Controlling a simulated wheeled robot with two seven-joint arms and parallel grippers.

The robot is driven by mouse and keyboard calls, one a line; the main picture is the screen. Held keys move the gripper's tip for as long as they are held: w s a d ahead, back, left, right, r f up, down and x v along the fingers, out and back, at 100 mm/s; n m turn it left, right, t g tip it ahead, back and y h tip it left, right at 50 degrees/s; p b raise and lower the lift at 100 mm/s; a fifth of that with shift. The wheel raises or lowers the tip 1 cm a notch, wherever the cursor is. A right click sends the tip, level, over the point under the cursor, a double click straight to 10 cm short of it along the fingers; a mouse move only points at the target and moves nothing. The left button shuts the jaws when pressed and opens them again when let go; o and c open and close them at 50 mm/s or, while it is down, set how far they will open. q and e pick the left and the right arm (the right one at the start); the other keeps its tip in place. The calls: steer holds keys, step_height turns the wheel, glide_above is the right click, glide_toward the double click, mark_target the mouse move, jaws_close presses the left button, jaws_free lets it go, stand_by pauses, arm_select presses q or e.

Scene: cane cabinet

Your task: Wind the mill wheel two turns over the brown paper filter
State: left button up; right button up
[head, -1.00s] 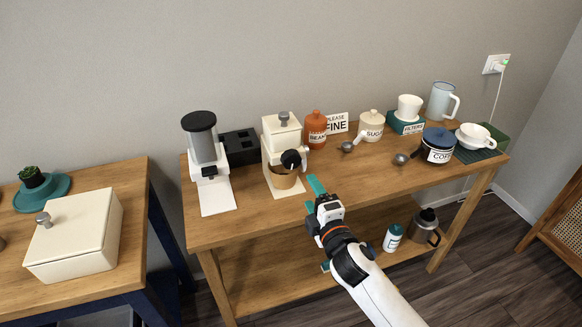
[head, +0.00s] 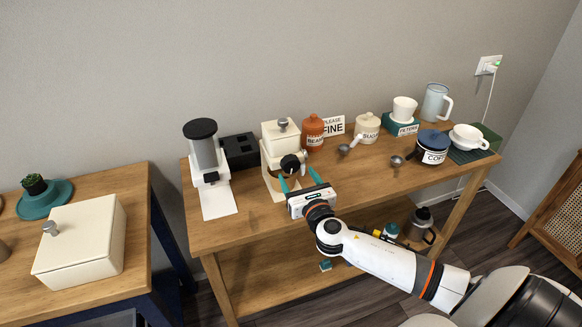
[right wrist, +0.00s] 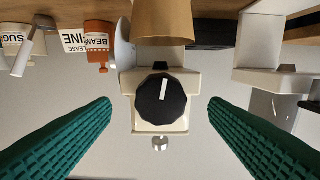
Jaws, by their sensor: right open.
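The cream hand mill (head: 281,141) stands on the wooden table with a black round wheel (head: 290,163) on its front. In the right wrist view the wheel (right wrist: 161,99) sits centred between my fingers, with a white mark on its face. The brown paper filter (head: 279,180) is below the wheel, partly hidden by my gripper; it also shows in the right wrist view (right wrist: 164,22). My right gripper (head: 300,179) is open in front of the mill, its teal fingers pointing at it on either side of the wheel, not visibly touching it. My left gripper is out of view.
A white grinder (head: 205,165) with a clear grey hopper stands left of the mill, a black box (head: 239,150) behind. An orange beans jar (head: 312,131), sugar jar (head: 367,127) and coffee jar (head: 433,146) stand to the right. The table front between grinder and mill is clear.

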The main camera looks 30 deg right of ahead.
mark_target(292, 168)
steer(key=shift+x, duration=2.25)
steer(key=shift+a, duration=0.1)
steer(key=c, duration=1)
